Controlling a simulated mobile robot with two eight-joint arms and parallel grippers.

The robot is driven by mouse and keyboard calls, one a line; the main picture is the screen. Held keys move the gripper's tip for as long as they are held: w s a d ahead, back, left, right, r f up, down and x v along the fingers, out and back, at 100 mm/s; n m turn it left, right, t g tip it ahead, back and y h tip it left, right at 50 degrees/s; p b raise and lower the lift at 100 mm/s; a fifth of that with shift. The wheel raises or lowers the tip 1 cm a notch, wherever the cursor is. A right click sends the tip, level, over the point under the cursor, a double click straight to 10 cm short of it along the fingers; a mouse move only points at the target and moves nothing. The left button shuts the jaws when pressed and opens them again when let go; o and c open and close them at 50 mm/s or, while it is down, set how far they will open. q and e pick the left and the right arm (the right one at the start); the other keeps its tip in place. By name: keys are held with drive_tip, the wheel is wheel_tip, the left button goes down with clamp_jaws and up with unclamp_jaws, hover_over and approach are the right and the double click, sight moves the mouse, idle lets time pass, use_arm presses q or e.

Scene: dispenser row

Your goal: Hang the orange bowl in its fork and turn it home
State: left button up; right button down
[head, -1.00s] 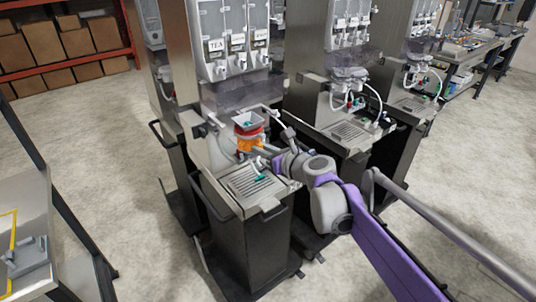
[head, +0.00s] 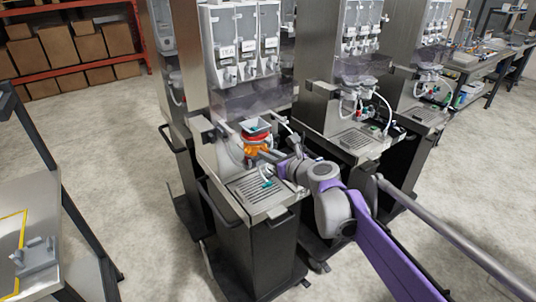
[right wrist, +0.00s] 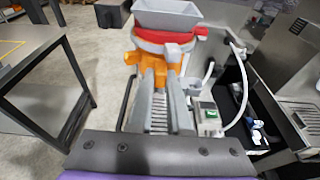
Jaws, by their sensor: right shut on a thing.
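The orange bowl (head: 251,150) is at the front of the nearest dispenser (head: 243,62), above its drip tray (head: 258,187). A red ring (head: 256,137) and a grey square hopper (head: 256,127) sit directly above it. My right gripper (head: 270,153) reaches it from the right. In the right wrist view the two grey fingers (right wrist: 162,66) are shut on the orange bowl (right wrist: 151,62), under the red ring (right wrist: 166,36) and hopper (right wrist: 166,14). The fork cannot be made out, nor whether the bowl rests in it. My left gripper is not in view.
More dispensers (head: 362,85) stand to the right with hoses and slotted trays. A bench (head: 35,215) with a grey fixture is at the left front. A red shelf with boxes (head: 60,45) stands at the back left. The floor between is clear.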

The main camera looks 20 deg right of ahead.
sight(260, 147)
drive_tip(key=shift+w, duration=0.1)
drive_tip(key=shift+w+a, duration=0.25)
drive_tip(key=shift+w, duration=0.35)
drive_tip(key=shift+w+a, duration=0.2)
drive_tip(key=shift+w, duration=0.45)
drive_tip(key=shift+w+a, duration=0.25)
drive_tip(key=shift+w, duration=0.35)
drive_tip(key=shift+w, duration=0.15)
drive_tip(key=shift+w+a, duration=0.25)
drive_tip(key=shift+w, duration=0.4)
drive_tip(key=shift+w+a, duration=0.25)
drive_tip(key=shift+w, duration=0.35)
drive_tip(key=shift+w+a, duration=0.25)
drive_tip(key=shift+w, duration=0.45)
drive_tip(key=shift+w+a, duration=0.25)
drive_tip(key=shift+w, duration=0.45)
drive_tip(key=shift+f, duration=0.1)
